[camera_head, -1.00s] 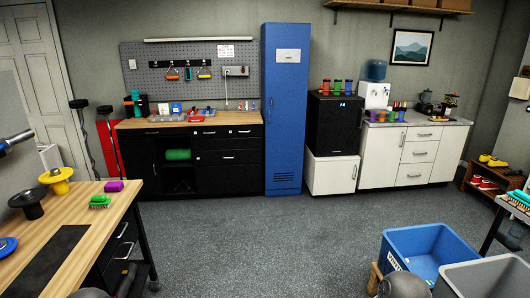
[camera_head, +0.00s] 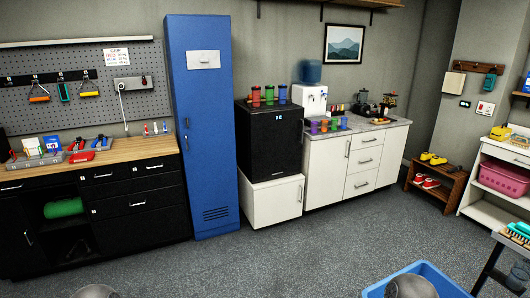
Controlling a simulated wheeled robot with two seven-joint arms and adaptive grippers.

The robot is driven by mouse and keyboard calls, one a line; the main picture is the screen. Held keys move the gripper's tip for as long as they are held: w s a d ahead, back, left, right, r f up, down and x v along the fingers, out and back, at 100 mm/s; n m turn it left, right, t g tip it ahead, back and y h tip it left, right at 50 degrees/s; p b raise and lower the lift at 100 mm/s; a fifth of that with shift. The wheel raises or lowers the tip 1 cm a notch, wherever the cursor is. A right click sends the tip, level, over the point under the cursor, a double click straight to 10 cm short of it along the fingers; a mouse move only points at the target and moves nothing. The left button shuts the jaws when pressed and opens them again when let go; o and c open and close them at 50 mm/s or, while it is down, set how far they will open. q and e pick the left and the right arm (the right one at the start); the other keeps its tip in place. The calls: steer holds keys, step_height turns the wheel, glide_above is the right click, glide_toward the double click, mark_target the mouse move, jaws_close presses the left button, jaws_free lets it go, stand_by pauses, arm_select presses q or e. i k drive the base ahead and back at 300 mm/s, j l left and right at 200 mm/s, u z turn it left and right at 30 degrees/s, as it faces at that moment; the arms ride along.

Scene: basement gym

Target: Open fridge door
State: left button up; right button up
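The fridge (camera_head: 270,142) is a small black box-shaped unit with a lit display on the upper part of its front. It stands on a white cabinet (camera_head: 272,203), between the blue locker and the white counter. Its door looks shut. Several coloured cups (camera_head: 268,95) stand on its top. Neither gripper shows in the view; only rounded grey parts of my arms show at the bottom edge. Whether the grippers are open or shut is hidden.
A tall blue locker (camera_head: 203,130) stands left of the fridge, and a black workbench (camera_head: 135,205) left of that. White drawers (camera_head: 362,166) stand to the right. A blue bin (camera_head: 425,272) is at the bottom right. The grey floor (camera_head: 290,255) before the fridge is clear.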

mark_target(276, 137)
steer(key=i+z, duration=0.1)
steer(key=i, duration=0.95)
steer(key=i+j+z, duration=0.1)
steer(key=i, duration=0.95)
steer(key=i+z, duration=0.15)
steer(key=i, duration=0.6)
